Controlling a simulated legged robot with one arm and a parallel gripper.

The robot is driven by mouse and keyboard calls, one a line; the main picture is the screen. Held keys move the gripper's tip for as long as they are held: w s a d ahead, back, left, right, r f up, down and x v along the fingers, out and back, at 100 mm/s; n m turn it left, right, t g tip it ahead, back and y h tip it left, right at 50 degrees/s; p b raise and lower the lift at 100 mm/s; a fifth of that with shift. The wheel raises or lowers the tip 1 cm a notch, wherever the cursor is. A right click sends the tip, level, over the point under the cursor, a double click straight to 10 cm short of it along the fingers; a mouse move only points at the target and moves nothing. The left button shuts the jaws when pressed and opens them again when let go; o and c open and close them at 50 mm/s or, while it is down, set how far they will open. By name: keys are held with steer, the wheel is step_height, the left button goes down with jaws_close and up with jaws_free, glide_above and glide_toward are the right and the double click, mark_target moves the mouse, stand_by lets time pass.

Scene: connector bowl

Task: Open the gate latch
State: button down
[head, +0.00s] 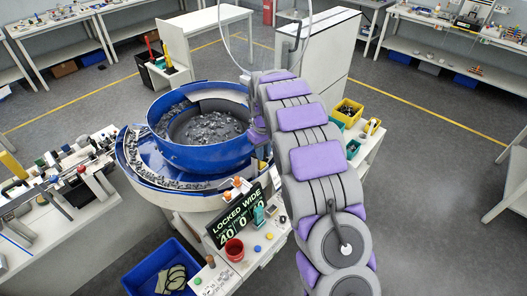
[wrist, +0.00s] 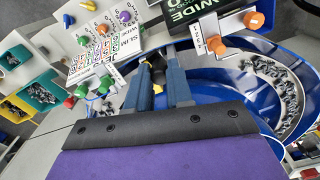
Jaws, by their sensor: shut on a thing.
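In the wrist view, my gripper (wrist: 160,66) reaches away from the camera with its two blue-grey fingers close together, beside the blue bowl rim. It is shut on a small dark part with yellow (wrist: 157,88) between the fingers, which appears to be the gate latch; its shape is mostly hidden. In the head view my arm covers the gripper and the latch at the right side of the blue bowl (head: 160,127). The bowl holds many small grey parts. A black sign (head: 236,222) in front reads "LOCKED WIDE".
Orange knobs (wrist: 218,44) stand near the bowl in the wrist view. A label panel (wrist: 100,50) with green and orange knobs is at the upper left. Yellow and teal bins (head: 348,112) lie right of my arm.

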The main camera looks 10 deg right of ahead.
steer(key=c, duration=1)
jaws_free()
steer(key=shift+a, duration=0.1)
steer(key=shift+r, duration=0.1)
step_height(320, 180, up, 17)
steer(key=shift+w+r, duration=0.1)
steer(key=shift+b, duration=0.35)
steer(key=s+f+m+g+b, duration=0.15)
steer(key=s+b, duration=0.25)
steer(key=s, duration=0.8)
steer(key=s+f+m+t+b, duration=0.1)
steer(key=s+f+b, duration=0.15)
steer(key=s, duration=0.85)
steer(key=shift+m+g, duration=0.65)
steer(key=shift+m, duration=0.3)
steer(key=s+f+b, duration=0.2)
steer(key=s+f, duration=0.2)
steer(key=s, duration=0.4)
steer(key=s+f+b, duration=0.2)
steer(key=s+f, duration=0.2)
steer(key=s, duration=0.4)
steer(key=s+f+b, duration=0.2)
steer(key=s+f, duration=0.3)
steer(key=s, duration=0.4)
steer(key=shift+s+f, duration=0.1)
